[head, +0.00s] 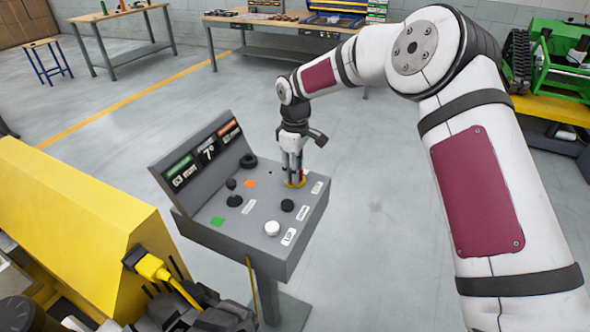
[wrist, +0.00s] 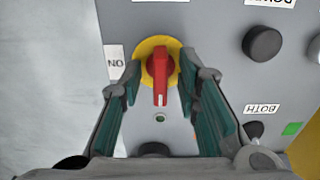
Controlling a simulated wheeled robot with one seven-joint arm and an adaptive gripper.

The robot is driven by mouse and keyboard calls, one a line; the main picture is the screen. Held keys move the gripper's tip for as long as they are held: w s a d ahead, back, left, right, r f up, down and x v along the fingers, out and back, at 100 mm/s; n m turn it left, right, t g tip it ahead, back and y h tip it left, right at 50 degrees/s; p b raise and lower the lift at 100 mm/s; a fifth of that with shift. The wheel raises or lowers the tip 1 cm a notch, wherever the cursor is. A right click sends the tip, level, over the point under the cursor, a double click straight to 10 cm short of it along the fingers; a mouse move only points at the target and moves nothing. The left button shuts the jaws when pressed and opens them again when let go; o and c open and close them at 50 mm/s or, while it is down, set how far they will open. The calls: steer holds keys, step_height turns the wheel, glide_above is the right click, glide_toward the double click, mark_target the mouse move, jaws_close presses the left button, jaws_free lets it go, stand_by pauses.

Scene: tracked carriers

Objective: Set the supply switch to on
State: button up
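The supply switch is a red rotary handle (wrist: 160,75) on a yellow round plate (wrist: 147,48), on the grey console panel (wrist: 205,20). Its white-marked end points down in the wrist view, toward a small green dot (wrist: 160,117). An "ON" label (wrist: 115,62) lies left of the plate. My gripper (wrist: 159,80) is open, with one finger on each side of the handle; gaps show between the fingers and the handle. In the head view my gripper (head: 293,163) points down over the yellow plate (head: 295,183), and hides most of the handle.
The console's upright display (head: 208,155) stands behind the panel. A black knob (head: 287,205), a white button (head: 272,228) and a joystick (head: 233,195) are also on the panel. A yellow machine (head: 80,225) stands at the left. Open floor surrounds the console's far side.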

jaws_close()
steer(key=shift+m, duration=0.3)
steer(key=m+b, duration=0.2)
steer(key=shift+m, duration=0.3)
steer(key=m+b, duration=0.1)
steer(key=m, duration=0.2)
steer(key=shift+m, duration=0.4)
steer(key=m+b, duration=0.1)
steer(key=m, duration=0.4)
steer(key=shift+b, duration=0.3)
steer(key=m, duration=0.5)
steer(key=shift+m, duration=0.4)
